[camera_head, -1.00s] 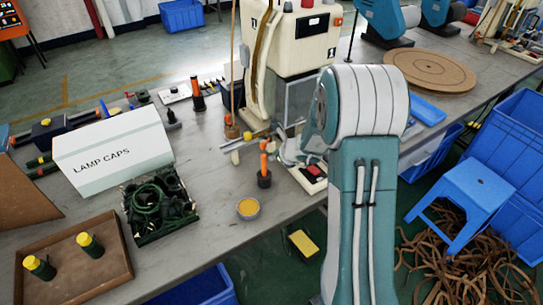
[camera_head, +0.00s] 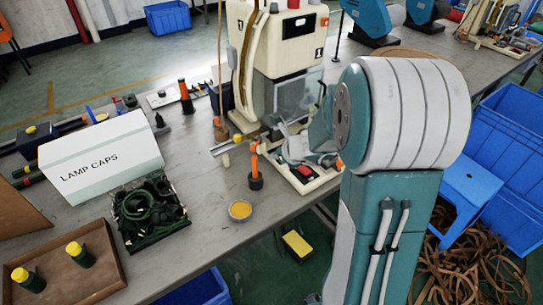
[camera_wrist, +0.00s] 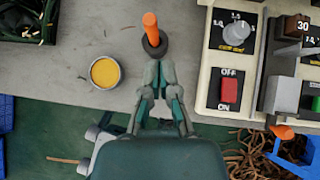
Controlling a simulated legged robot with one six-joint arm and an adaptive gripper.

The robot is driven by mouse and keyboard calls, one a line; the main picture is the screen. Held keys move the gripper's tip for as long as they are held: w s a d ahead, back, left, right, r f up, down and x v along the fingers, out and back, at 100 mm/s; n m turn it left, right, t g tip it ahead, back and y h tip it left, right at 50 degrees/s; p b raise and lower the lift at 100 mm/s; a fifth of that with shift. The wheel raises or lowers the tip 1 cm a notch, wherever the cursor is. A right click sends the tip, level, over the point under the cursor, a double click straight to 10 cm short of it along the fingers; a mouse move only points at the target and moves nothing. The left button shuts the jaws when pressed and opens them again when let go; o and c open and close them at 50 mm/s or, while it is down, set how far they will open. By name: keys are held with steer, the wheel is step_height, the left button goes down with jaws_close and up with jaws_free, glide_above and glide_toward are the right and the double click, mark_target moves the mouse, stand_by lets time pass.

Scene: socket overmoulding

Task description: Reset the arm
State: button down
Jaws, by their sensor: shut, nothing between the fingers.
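My gripper (camera_wrist: 160,78) shows in the wrist view with its fingertips together and nothing between them. It points toward the dark base of an upright orange-handled tool (camera_wrist: 151,28); I cannot tell the gap between them. The same tool stands on the bench in the head view (camera_head: 255,165). My arm is bent, with its large rounded joint (camera_head: 415,115) at the right of the head view. My gripper cannot be made out clearly there, as the arm covers that area.
A cream machine (camera_head: 285,45) with a control panel (camera_wrist: 230,60) stands on the bench (camera_head: 200,205). A yellow-filled dish (camera_head: 240,210), a black tray of dark parts (camera_head: 148,212), a "LAMP CAPS" box (camera_head: 100,158) and a wooden tray (camera_head: 110,255) are left. A blue stool (camera_head: 470,190) stands right.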

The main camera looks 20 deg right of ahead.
steer(key=shift+d, duration=0.35)
